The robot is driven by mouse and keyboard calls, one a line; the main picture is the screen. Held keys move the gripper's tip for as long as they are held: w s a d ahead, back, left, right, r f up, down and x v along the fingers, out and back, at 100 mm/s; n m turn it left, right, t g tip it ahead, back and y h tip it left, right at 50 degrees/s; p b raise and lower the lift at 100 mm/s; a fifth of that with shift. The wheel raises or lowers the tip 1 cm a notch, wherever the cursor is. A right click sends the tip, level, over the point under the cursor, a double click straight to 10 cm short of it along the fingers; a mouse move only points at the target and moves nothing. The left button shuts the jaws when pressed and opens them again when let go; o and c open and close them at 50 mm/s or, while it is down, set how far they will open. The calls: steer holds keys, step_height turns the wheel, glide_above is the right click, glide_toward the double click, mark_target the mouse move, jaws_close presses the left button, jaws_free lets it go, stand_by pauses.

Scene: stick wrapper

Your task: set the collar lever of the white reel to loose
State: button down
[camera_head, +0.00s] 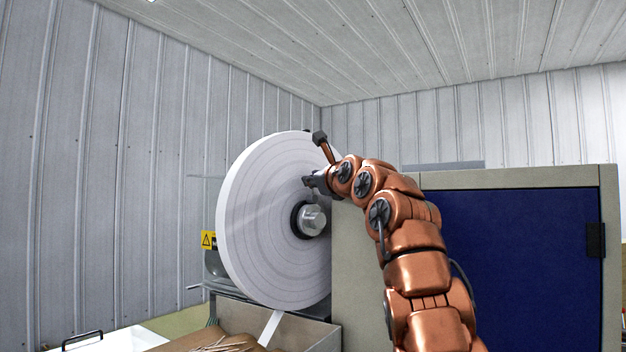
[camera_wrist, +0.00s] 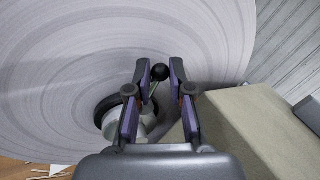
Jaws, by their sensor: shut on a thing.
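The white reel (camera_head: 265,215) stands upright on its hub beside a cabinet. It fills much of the wrist view (camera_wrist: 60,60). The metal collar (camera_head: 312,220) sits at the reel's centre, with a black ring around it; in the wrist view the collar (camera_wrist: 143,122) is partly hidden by the left finger. The collar lever, a thin rod with a black ball knob (camera_wrist: 160,72), rises from the collar. My gripper (camera_wrist: 163,74) is shut on the lever, with the knob between its fingertips. In the head view my gripper (camera_head: 308,181) is in front of the reel, above the collar, and hides the lever.
A beige cabinet with a blue door (camera_head: 520,260) stands right of the reel, close to my arm. Its beige edge is near the right finger in the wrist view (camera_wrist: 240,125).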

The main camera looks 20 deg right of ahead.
steer(key=shift+d+f, duration=0.2)
stand_by(0.4)
steer(key=c, duration=1.1)
jaws_free()
steer(key=shift+o, duration=0.2)
steer(key=shift+r, duration=0.1)
steer(key=shift+r, duration=0.1)
steer(key=s, duration=0.7)
steer(key=shift+s+f, duration=0.2)
steer(key=shift+f, duration=0.1)
steer(key=shift+c, duration=0.2)
